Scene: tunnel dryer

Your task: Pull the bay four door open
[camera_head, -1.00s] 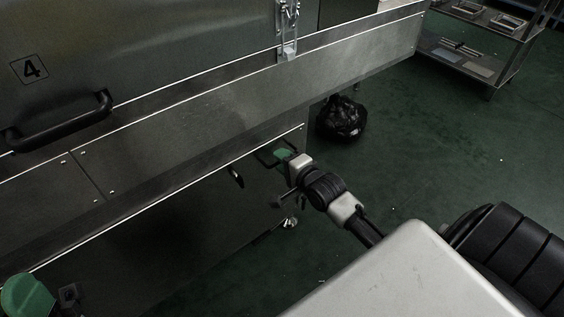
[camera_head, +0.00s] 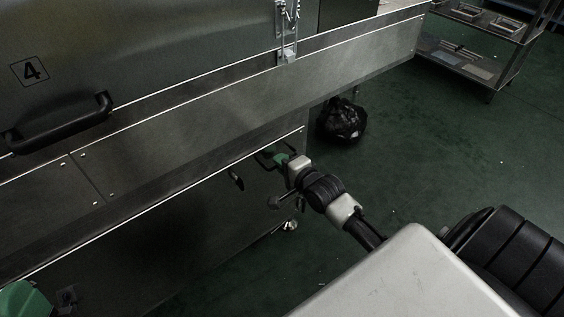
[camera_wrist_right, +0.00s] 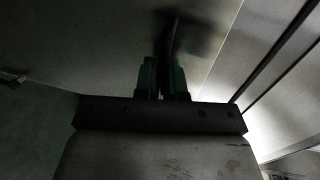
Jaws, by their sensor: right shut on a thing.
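A steel panel (camera_head: 170,40) marked 4 fills the upper left of the head view. A black bar handle (camera_head: 62,124) is on it, and no gripper touches that handle. My right gripper (camera_head: 270,158) has green fingers and is lower down, in front of the steel lower panel (camera_head: 150,235). In the right wrist view my right gripper (camera_wrist_right: 163,75) is shut on a thin dark bar (camera_wrist_right: 172,38) beside a metal face. Shadow hides how the bar is fixed. A green rounded part (camera_head: 22,299) at the lower left may belong to my left gripper; its fingers cannot be made out.
A metal latch (camera_head: 288,52) hangs over the steel ledge (camera_head: 340,60). A black bag (camera_head: 342,118) lies on the green floor beyond the machine's end. A shelf rack (camera_head: 478,62) with trays stands at the upper right. The floor at the right is mostly clear.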

